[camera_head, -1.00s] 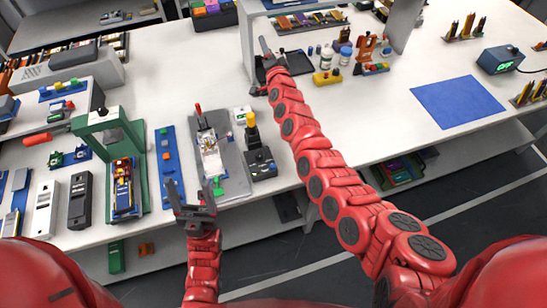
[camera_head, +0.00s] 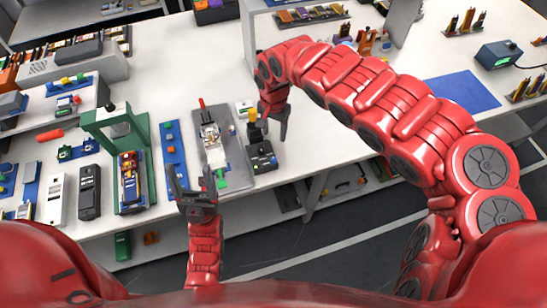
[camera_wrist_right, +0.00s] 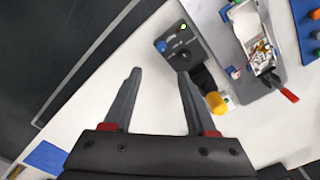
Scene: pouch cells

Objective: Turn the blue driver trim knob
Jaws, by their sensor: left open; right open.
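The driver is a dark box (camera_head: 262,158) at the bench's front edge, with a black upright post topped in yellow (camera_head: 252,114). In the right wrist view the box (camera_wrist_right: 186,44) shows a small blue knob (camera_wrist_right: 161,46), a red dot and a lit green lamp. My right gripper (camera_head: 275,128) is open and empty, just above the box's right side. In the right wrist view its fingertips (camera_wrist_right: 159,73) are apart and the blue knob lies just beyond the gap between them. My left gripper (camera_head: 193,178) is open and empty at the front edge, left of the driver.
A grey fixture plate (camera_head: 233,180) with a red-handled clamp stands left of the driver. Further left are a blue strip (camera_head: 172,155) and a green press frame (camera_head: 142,150). The white bench (camera_head: 190,70) is clear behind them.

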